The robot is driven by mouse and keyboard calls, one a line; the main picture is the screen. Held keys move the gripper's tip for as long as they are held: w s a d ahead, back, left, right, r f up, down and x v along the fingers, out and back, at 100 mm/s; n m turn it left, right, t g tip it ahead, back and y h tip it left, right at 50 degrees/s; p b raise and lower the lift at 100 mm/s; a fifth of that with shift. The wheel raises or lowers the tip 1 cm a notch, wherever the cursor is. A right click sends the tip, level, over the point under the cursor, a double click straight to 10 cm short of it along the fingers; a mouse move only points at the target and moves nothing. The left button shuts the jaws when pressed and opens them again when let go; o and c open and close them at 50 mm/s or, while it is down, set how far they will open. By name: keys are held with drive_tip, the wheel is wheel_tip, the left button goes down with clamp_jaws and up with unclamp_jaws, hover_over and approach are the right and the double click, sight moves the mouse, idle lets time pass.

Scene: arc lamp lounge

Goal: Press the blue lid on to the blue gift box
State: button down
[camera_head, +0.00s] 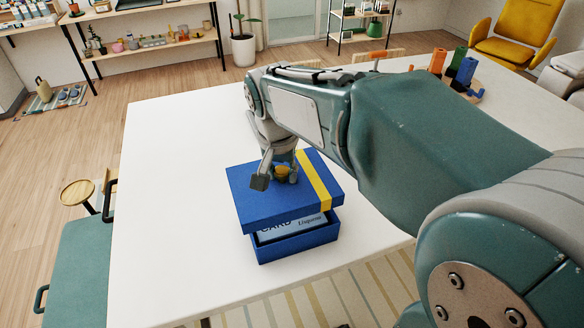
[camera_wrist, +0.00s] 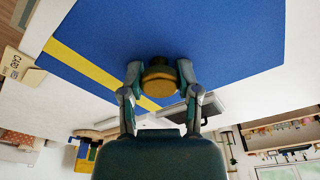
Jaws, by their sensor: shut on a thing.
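The blue lid (camera_head: 258,212) has a yellow stripe and a gold knob (camera_head: 282,171). My gripper (camera_head: 277,177) is shut on the knob, with a finger on either side; this also shows in the wrist view (camera_wrist: 159,84). The lid (camera_wrist: 215,40) fills the top of that view. The blue gift box (camera_head: 298,243) stands on the white table below the lid. A gap shows between lid and box at the front, where a pale lettered packet (camera_head: 292,226) is visible inside. The lid hides the box's back rim, so I cannot tell whether they touch there.
The white table (camera_head: 165,190) is clear to the left of the box.

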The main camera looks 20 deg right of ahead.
sight(288, 192)
drive_tip(key=shift+a, duration=0.4)
drive_tip(key=shift+f, duration=0.1)
drive_tip(key=d+f, duration=0.2)
drive_tip(key=d, duration=0.1)
drive_tip(key=shift+d+f, duration=0.3)
drive_tip(key=shift+a+f, duration=1.35)
drive_tip(key=shift+f, duration=0.05)
drive_tip(key=shift+d+f, duration=0.1)
drive_tip(key=shift+d, duration=0.85)
drive_tip(key=shift+a, duration=0.7)
drive_tip(key=shift+d, duration=0.3)
